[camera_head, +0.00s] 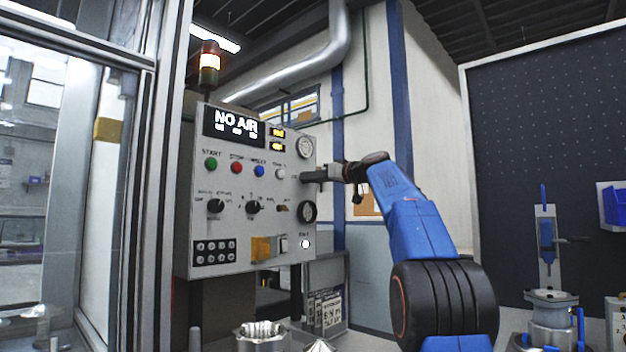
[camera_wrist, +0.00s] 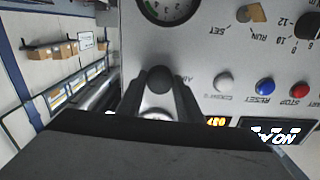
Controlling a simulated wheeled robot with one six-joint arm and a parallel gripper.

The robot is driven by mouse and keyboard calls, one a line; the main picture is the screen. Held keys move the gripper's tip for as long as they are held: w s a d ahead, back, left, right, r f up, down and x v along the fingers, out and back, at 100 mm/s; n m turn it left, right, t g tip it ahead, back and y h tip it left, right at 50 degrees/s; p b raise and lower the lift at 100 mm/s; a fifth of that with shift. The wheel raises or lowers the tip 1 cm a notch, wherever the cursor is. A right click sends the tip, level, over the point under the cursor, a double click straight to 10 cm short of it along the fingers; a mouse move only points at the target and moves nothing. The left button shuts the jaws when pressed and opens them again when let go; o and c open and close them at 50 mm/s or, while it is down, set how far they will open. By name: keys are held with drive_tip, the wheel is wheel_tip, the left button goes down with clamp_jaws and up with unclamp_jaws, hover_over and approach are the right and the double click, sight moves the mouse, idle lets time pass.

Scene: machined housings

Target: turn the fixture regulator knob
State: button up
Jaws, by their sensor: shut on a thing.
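A grey control panel (camera_head: 240,225) carries buttons, selectors and dials. How far the knob is turned cannot be seen. The panel display (camera_head: 232,123) reads NO AIR.
Green, red and blue buttons (camera_head: 237,168) and black selector knobs (camera_head: 253,207) lie left of my gripper. A signal tower (camera_head: 209,62) stands on the panel. A dark pegboard (camera_head: 560,130) and a metal fixture (camera_head: 552,310) are at the right. A glazed frame stands at the left.

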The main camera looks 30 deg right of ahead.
drive_tip(key=m, duration=2.9)
drive_tip(key=shift+r, duration=0.1)
idle(0.3)
drive_tip(key=o, duration=1)
